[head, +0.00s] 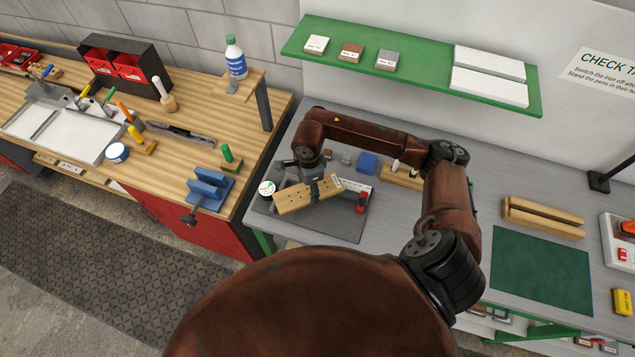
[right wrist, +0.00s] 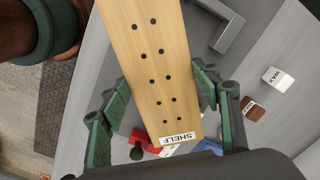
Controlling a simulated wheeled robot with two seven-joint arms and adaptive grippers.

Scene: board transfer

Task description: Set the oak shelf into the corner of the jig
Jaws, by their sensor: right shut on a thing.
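The oak shelf (head: 292,199) is a pale wooden board with several dark holes and a SHELF label at one end. My right gripper (head: 314,185) is shut on it across its width. In the right wrist view, the shelf (right wrist: 152,62) lies between the two green-padded fingers (right wrist: 158,95). In the head view the shelf sits slantwise over a dark grey plate (head: 335,226), apparently the jig's base. A grey angled bar (right wrist: 232,38), perhaps the jig's corner, shows beside the shelf in the wrist view. Whether the shelf touches the plate is unclear. My left gripper is out of view.
A red-topped item (head: 361,203) stands at the plate's right, and a round white-and-green item (head: 267,188) at its left. A blue block (head: 367,163) lies behind. A green mat (head: 541,269) is clear at right. A green shelf (head: 420,72) hangs above the bench.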

